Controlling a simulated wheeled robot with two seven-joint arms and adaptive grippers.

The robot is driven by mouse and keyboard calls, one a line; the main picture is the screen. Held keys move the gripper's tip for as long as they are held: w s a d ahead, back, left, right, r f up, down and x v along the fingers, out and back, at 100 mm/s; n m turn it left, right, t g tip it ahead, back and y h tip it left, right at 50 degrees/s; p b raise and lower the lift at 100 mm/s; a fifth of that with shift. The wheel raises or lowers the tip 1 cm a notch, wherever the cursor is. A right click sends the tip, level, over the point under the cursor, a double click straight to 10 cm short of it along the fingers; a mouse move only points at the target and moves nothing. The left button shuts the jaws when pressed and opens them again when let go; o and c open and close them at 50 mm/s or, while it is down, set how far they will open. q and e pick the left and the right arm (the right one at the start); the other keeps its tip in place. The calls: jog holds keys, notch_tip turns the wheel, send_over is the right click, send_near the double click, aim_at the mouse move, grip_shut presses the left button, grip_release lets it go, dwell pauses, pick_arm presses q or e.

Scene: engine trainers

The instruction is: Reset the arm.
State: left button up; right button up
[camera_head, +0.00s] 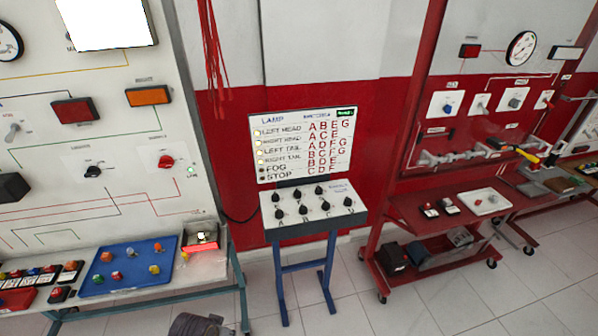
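Neither of my grippers can be made out in the head view. A dark grey rounded part (196,325) shows at the bottom edge, left of centre. It looks like a piece of my own arm, but its fingers, if any, are out of the picture. I cannot tell which arm it belongs to. Nothing is seen held.
A lamp board (303,146) with a knob box (314,204) stands on a blue stand ahead. Left is a trainer panel over a bench with a blue tray (130,284). Right is a red trainer with a wheeled red cart (432,229). Tiled floor (400,307) in front is clear.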

pick_arm(q)
jog(key=s+f+g, duration=0.1)
jog(key=s+f, duration=0.2)
jog(key=f, duration=1)
jog(key=s+f, duration=0.4)
jog(key=f, duration=0.9)
jog(key=s+a+f, duration=0.2)
jog(key=s+f, duration=0.6)
jog(key=s, duration=0.2)
jog(key=s+a+f+g, duration=0.1)
jog(key=s+a+f, duration=0.1)
jog(key=s+f, duration=0.6)
jog(key=shift+s+a, duration=0.25)
jog(key=shift+s, duration=0.6)
